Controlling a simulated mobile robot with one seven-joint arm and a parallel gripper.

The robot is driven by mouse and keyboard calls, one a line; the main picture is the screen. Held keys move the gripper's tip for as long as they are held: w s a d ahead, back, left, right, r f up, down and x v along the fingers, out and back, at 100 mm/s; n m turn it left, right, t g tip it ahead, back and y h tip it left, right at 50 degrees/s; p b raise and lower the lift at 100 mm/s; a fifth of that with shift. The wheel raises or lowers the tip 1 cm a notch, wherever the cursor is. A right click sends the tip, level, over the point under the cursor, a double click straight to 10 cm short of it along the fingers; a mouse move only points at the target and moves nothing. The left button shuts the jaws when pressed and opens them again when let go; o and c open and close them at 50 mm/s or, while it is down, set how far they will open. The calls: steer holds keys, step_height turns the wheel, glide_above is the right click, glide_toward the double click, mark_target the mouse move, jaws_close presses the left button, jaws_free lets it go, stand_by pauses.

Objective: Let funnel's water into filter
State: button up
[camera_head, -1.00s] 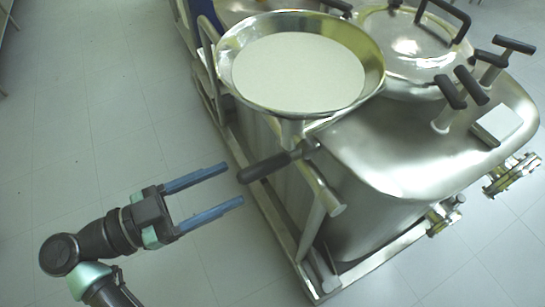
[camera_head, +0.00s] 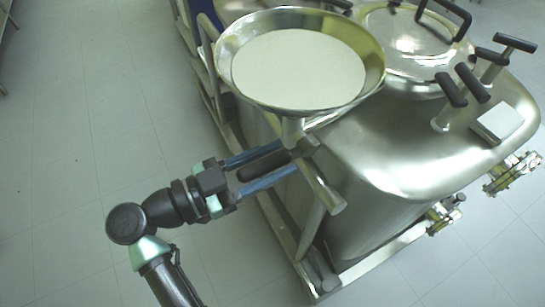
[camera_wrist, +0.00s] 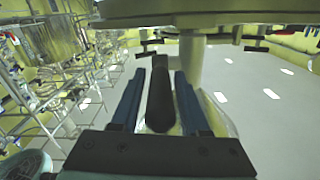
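A wide steel funnel (camera_head: 228,62) holds a pale, flat-looking content and stands at the top middle of the head view. Below its bowl is an outlet with a black valve handle (camera_head: 264,166) that points left toward my arm. My gripper (camera_head: 272,166) is open, with one blue finger on each side of the handle. In the wrist view the handle (camera_wrist: 160,100) lies between the two fingers (camera_wrist: 160,92), with a visible gap on both sides. The steel filter vessel (camera_head: 390,150) stands below and right of the funnel.
The vessel's top carries several black-handled clamps (camera_head: 475,85) and a round lid (camera_head: 405,45). A steel frame rail (camera_head: 285,240) runs along its left side. Pipe flanges (camera_head: 512,172) stick out at right. The floor at left is clear.

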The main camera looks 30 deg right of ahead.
jaws_close()
stand_by(1.1)
